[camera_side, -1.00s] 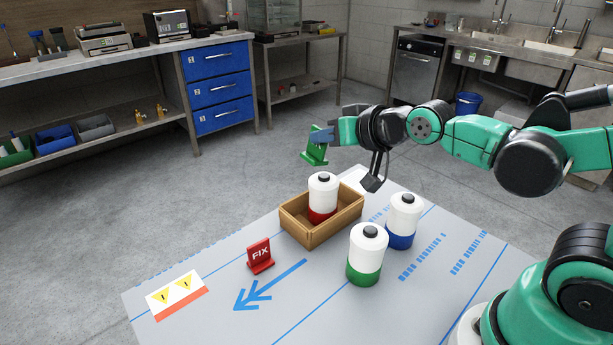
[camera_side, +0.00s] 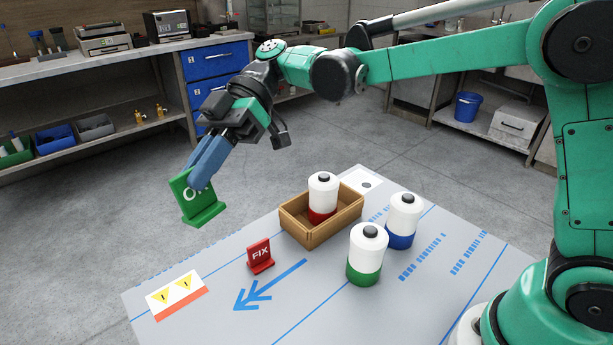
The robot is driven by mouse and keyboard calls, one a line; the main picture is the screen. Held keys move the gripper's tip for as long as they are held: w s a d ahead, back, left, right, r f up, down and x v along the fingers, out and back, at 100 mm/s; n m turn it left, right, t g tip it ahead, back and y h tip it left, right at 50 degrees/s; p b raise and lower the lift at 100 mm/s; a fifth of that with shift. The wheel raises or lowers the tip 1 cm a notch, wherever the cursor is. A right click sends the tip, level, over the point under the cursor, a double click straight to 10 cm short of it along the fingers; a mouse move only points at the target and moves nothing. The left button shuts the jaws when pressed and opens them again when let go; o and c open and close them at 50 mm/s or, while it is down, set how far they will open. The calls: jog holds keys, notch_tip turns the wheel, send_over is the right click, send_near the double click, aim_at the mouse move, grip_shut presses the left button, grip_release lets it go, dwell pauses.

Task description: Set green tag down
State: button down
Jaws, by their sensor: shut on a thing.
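The green tag (camera_side: 203,213) is a small upright plate on a foot, with white lettering partly covered by a finger. My gripper (camera_side: 203,178) is shut on it, blue fingers at its upper part. The tag is in the air, appearing above and beyond the table's far left edge in the picture. Its exact height over the table cannot be told.
On the grey table (camera_side: 330,300) stand a red FIX tag (camera_side: 260,256), a wooden box (camera_side: 308,233) holding a red-based bottle (camera_side: 323,193), a green-based bottle (camera_side: 366,258) and a blue-based bottle (camera_side: 403,215). A warning label (camera_side: 176,294) lies front left.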

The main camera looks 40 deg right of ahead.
jog(key=shift+s+a+r+n+g+h, duration=0.25)
jog(key=shift+r+n+g+h, duration=0.1)
jog(key=shift+n+g, duration=0.3)
notch_tip(320, 180, down, 20)
jog(key=shift+r, duration=0.15)
jog(key=c, duration=0.9)
grip_release()
